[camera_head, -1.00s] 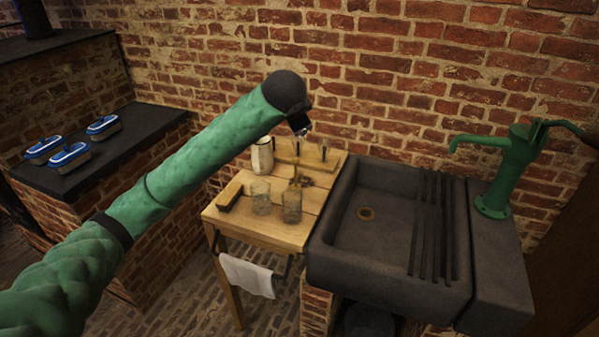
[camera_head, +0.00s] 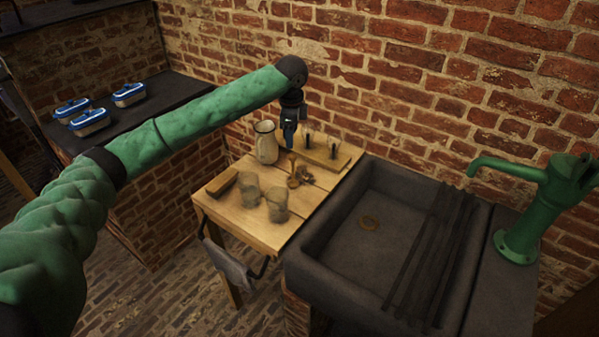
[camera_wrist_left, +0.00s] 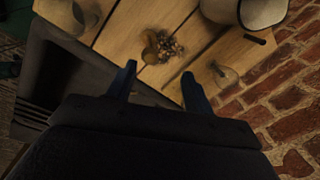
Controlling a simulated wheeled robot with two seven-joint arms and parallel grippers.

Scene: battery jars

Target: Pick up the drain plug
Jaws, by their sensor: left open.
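My left gripper (camera_head: 289,140) hangs above the back of the wooden table, pointing down. In the left wrist view its two fingers (camera_wrist_left: 158,82) are apart with nothing between them. Below them on the table are a small yellow-brown upright piece (camera_head: 292,163) and a heap of small dark and coppery bits (camera_head: 300,178); both show in the wrist view, the piece (camera_wrist_left: 150,46) beside the heap (camera_wrist_left: 168,48). I cannot tell for sure which thing is the drain plug. My right gripper is out of view.
A pale jug (camera_head: 266,145), a board with dark pegs (camera_head: 328,155), two glass jars (camera_head: 249,190) (camera_head: 278,204) and a brush (camera_head: 222,183) crowd the table. A green pump (camera_head: 525,215) stands right of the sink. Blue-lidded boxes (camera_head: 90,120) sit on the left ledge.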

